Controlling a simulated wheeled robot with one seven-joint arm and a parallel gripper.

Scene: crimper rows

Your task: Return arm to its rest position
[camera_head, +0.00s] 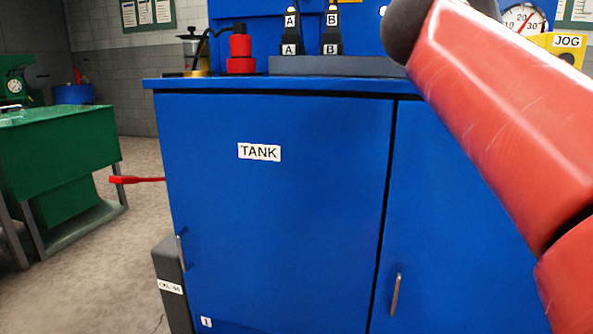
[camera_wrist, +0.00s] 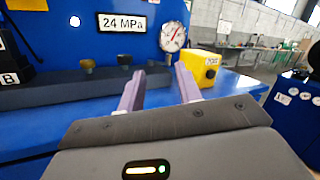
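My gripper (camera_wrist: 160,92) shows in the wrist view with its two purple-grey fingers apart and nothing between them. It is above the blue cabinet top (camera_wrist: 60,145), facing the grey block and the pressure gauge (camera_wrist: 173,36). In the head view my red arm reaches up across the right side, and the gripper itself is out of sight there.
The blue cabinet (camera_head: 280,220) marked TANK fills the middle. A red lever (camera_head: 137,180) sticks out at its left. On top are fittings A (camera_head: 291,32) and B (camera_head: 331,32) and a yellow JOG box (camera_head: 566,45). A green bench (camera_head: 60,150) stands left, with open floor between.

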